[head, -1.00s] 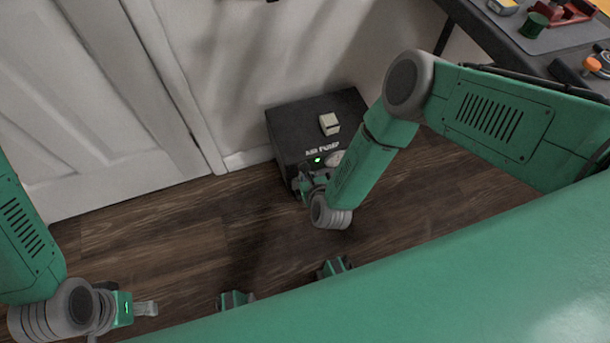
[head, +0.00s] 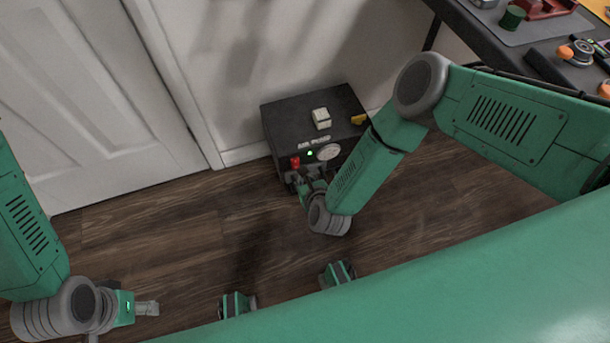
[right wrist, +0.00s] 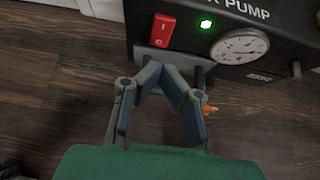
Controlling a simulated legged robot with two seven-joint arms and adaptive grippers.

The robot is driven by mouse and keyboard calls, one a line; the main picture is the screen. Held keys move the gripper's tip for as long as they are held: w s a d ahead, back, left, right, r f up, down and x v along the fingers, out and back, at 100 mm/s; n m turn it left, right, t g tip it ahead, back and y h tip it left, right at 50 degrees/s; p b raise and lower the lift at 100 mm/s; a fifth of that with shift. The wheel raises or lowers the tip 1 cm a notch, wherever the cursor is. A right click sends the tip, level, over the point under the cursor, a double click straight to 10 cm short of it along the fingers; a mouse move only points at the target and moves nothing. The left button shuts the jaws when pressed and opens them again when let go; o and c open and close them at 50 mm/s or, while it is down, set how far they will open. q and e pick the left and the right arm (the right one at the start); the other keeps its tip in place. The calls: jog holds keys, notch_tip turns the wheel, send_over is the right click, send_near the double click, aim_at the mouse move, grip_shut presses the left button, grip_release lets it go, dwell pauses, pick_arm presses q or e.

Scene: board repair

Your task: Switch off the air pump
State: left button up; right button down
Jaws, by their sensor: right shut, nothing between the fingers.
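The air pump (head: 285,117) is a black box on the floor against the wall. Its front carries a red rocker switch (head: 294,162), a lit green lamp (head: 310,153) and a round white gauge (head: 329,152). In the right wrist view the switch (right wrist: 162,30) is at the top, left of the glowing lamp (right wrist: 206,24). My right gripper (right wrist: 160,76) is shut and empty, its tips just below the switch in the picture; I cannot tell whether they touch the pump. My left gripper (head: 147,308) is low at the left, far from the pump; its finger gap is unclear.
A pale block (head: 321,118) and a yellow item (head: 359,119) are on top of the pump. A white door (head: 80,100) stands at the left. A dark workbench (head: 470,30) with tools is at the upper right. The wooden floor (head: 180,240) is clear at the left.

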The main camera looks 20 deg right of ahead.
pick_arm(q)
notch_tip(320, 180, up, 3)
jog(key=p, duration=0.3)
jog(key=shift+w+a+r, duration=0.1)
jog(key=shift+w+r, duration=0.05)
pick_arm(e)
jog(key=v, duration=0.8)
jog(key=shift+s, duration=0.15)
pick_arm(q)
jog(key=shift+a, duration=0.1)
pick_arm(e)
jog(key=shift+a+r, duration=0.1)
jog(key=shift+a, duration=0.15)
